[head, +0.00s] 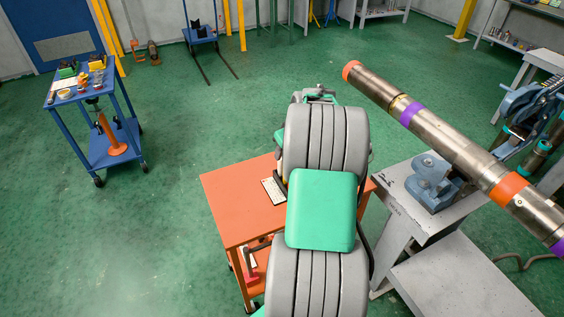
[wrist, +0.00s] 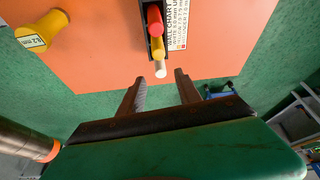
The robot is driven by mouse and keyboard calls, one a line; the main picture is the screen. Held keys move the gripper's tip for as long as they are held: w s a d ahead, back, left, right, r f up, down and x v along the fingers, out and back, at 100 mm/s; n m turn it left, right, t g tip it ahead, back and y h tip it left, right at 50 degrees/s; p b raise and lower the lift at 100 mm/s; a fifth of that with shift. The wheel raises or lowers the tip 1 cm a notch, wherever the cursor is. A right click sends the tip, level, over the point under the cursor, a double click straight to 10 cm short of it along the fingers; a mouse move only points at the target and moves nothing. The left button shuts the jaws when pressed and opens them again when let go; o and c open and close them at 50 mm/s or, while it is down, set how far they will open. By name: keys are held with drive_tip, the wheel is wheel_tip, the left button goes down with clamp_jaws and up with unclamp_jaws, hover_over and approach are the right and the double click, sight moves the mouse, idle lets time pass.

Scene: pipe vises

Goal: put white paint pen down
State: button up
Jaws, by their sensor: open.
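The white paint pen (wrist: 160,69) shows its round end in the wrist view, at the near end of a dark holder (wrist: 146,40). A red pen (wrist: 154,18) and a yellow pen (wrist: 158,46) stand in line beyond it. My gripper (wrist: 159,78) is open, its two fingers apart on either side of and just below the white pen in the picture. Nothing shows between the fingers. Whether the pen is fully seated in its holder cannot be told. In the head view my arm hides the gripper and pens.
The orange table (head: 228,190) carries a printed chart (wrist: 180,22) beside the holder and a yellow labelled cylinder (wrist: 42,32). A long banded pipe (head: 450,150) in a blue vise (head: 432,182) stands close on the right. A blue cart (head: 97,112) is far left; floor between is clear.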

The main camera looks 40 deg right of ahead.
drive_tip(key=a+r+n, duration=0.1)
drive_tip(key=a+r, duration=0.8)
drive_tip(key=a, duration=0.5)
drive_tip(key=s+a, duration=0.7)
drive_tip(key=a, duration=0.3)
drive_tip(key=s+a+n+g, duration=0.1)
drive_tip(key=s+a, duration=0.6)
drive_tip(key=a, duration=0.4)
drive_tip(key=shift+s+a+f+y, duration=0.3)
drive_tip(key=shift+y, duration=0.1)
